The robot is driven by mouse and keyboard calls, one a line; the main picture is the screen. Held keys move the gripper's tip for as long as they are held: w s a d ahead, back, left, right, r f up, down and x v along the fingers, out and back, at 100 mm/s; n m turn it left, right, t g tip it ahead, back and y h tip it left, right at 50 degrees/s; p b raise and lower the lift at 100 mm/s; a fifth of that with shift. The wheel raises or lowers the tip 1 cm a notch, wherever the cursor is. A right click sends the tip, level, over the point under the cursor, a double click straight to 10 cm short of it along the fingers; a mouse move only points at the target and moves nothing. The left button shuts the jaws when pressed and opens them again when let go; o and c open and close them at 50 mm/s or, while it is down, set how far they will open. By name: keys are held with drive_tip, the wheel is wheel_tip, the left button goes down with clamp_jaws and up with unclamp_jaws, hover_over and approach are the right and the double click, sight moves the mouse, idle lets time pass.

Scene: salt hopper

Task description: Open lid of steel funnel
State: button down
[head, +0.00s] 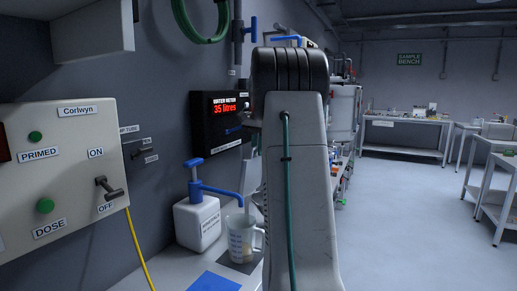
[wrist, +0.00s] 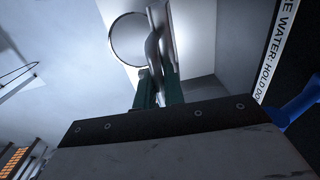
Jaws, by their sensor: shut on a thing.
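In the wrist view my gripper (wrist: 158,82) has its two dark green fingers shut on a curved steel handle (wrist: 153,50). The handle stands against a bright steel face that appears to be the lid of the steel funnel. A dark-rimmed round grey shape (wrist: 128,38) lies just left of the handle; I cannot tell if it is the funnel mouth. How far the lid is open is unclear. In the head view my own arm hides my gripper and the funnel.
A white label strip (wrist: 272,55) and a blue part (wrist: 298,104) are at the right in the wrist view. In the head view, a control box (head: 65,175), a white pump bottle (head: 197,222) and a measuring jug (head: 241,240) stand left of my arm. The floor at right is clear.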

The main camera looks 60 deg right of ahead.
drive_tip(key=c, duration=1.6)
unclamp_jaws()
drive_tip(key=r, duration=0.7)
drive_tip(key=shift+s+r, duration=0.2)
drive_tip(key=shift+r, duration=0.15)
